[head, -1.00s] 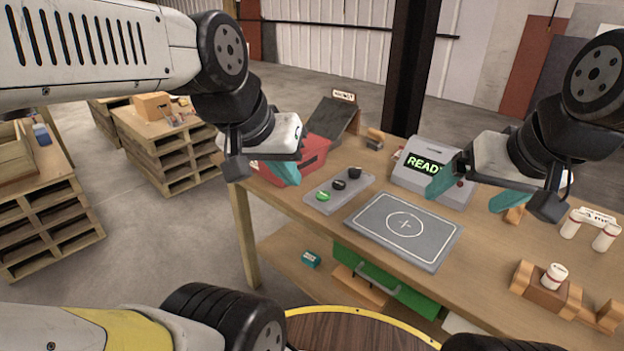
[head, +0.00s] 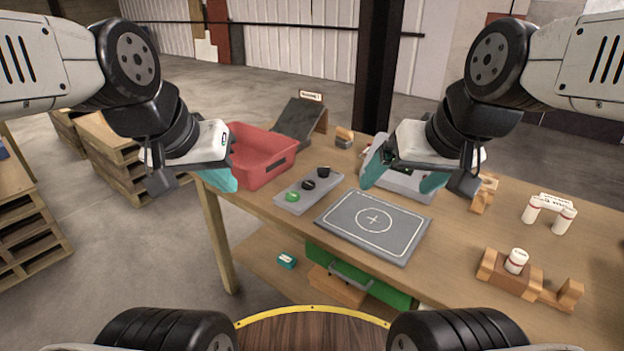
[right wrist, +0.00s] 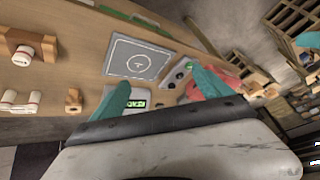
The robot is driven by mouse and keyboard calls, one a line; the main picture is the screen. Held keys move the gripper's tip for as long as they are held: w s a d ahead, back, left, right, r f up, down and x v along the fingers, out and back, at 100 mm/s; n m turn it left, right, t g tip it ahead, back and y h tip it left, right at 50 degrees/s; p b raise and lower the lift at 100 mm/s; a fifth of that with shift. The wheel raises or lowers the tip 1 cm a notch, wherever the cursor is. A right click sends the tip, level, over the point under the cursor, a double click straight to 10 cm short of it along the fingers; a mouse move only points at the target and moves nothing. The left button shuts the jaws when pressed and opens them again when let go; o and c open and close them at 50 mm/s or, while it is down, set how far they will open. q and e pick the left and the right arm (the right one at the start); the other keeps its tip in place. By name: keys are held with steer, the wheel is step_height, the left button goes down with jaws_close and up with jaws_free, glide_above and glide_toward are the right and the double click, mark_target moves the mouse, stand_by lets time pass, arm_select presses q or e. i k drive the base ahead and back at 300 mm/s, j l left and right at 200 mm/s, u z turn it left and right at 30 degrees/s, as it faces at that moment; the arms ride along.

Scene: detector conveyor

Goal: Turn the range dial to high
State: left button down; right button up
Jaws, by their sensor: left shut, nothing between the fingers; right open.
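A grey control panel (head: 312,192) lies on the table with a green button (head: 292,196) and two dark knobs, a middle one (head: 308,185) and a far one (head: 324,171). I cannot read which is the range dial or where it points. The grey detector box (head: 404,188) stands to the right, mostly hidden behind my right gripper (head: 403,181), which is open and empty above it. Its lit green display (right wrist: 137,104) shows in the right wrist view. My left gripper (head: 219,180) is shut and empty, left of the panel, in front of the red bin.
The red bin (head: 262,158) stands behind and left of the panel. A grey plate with a circle (head: 405,245) lies right of the panel. White bottles (head: 550,212) and wooden blocks (head: 510,275) stand at the right. A dark post (head: 378,70) rises behind the table.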

mark_target(322, 173)
steer(key=i+j+z, duration=0.1)
steer(key=i+j, duration=0.65)
steer(key=j, duration=0.05)
